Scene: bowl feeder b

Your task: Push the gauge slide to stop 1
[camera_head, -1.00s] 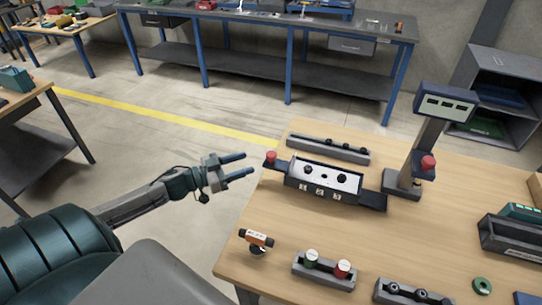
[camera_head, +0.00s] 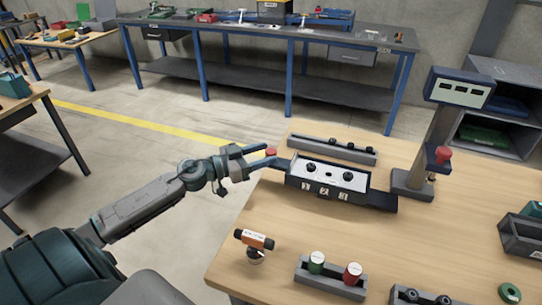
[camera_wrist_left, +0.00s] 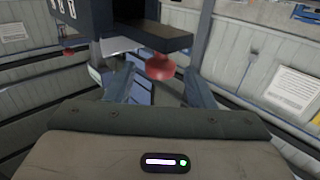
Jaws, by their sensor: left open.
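The gauge (camera_head: 328,179) is a dark long block with a white top face, two black knobs and front labels 1, 2 and 3. It lies near the table's left edge. A dark bar sticks out at its left end and carries a red knob (camera_head: 270,152). My left gripper (camera_head: 263,154) is open at this knob, off the table's edge. In the left wrist view the red knob (camera_wrist_left: 160,67) shows between the open fingers (camera_wrist_left: 157,82). I cannot tell whether a finger touches it. My right gripper is not in view.
A stand with a display (camera_head: 459,88) rises right of the gauge, and a dark rail (camera_head: 330,148) lies behind it. In front are an orange-and-black tool (camera_head: 254,240) and a holder (camera_head: 330,277) with green and red cylinders. Wood between them is bare.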

